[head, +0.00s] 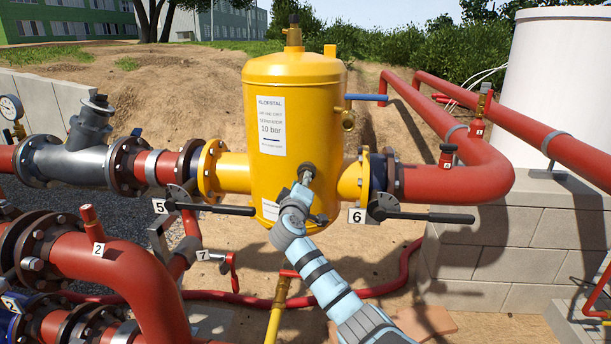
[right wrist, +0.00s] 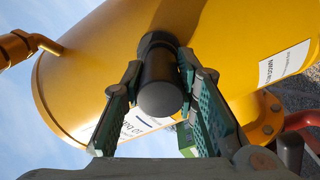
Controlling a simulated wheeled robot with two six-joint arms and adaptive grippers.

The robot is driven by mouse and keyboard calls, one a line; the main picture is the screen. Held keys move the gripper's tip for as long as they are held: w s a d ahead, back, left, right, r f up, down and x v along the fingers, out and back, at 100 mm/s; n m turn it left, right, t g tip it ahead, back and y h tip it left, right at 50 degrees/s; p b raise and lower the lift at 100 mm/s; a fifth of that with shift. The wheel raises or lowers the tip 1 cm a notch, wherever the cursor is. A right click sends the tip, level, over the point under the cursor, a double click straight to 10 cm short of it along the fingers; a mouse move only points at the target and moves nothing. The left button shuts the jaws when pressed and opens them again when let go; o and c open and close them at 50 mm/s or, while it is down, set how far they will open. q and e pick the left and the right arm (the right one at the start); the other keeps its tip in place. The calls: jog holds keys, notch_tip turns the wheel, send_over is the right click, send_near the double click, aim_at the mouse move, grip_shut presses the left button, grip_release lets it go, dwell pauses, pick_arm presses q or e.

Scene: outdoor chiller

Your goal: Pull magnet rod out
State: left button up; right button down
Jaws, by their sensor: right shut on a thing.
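The yellow separator tank (head: 292,95) stands upright in the middle of the head view, with white labels on its front. The magnet rod's black round handle (right wrist: 160,92) sticks out of the tank wall in the right wrist view. My right gripper (head: 303,184) is at the lower front of the tank, its two fingers on either side of the handle, shut on it. In the head view the gripper hides most of the handle. The rod inside the tank is hidden. My left gripper is not in view.
Black valve levers tagged 5 (head: 222,209) and 6 (head: 430,216) flank the tank low down. Red pipes (head: 455,182) run on both sides. A white tank (head: 560,80) is at right.

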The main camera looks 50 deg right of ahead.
jog(key=shift+a, duration=0.1)
jog(key=shift+s+a+r+p, duration=0.1)
jog(key=shift+s+a+p, duration=0.2)
jog(key=shift+a+p, duration=0.1)
jog(key=shift+a, duration=0.1)
jog(key=shift+s+a+p, duration=0.25)
jog(key=shift+p, duration=0.1)
jog(key=p+v, duration=0.3)
jog(key=v, duration=0.4)
jog(key=shift+a, duration=0.2)
jog(key=c, duration=1.8)
grip_release()
jog(key=shift+s, duration=0.15)
grip_shut()
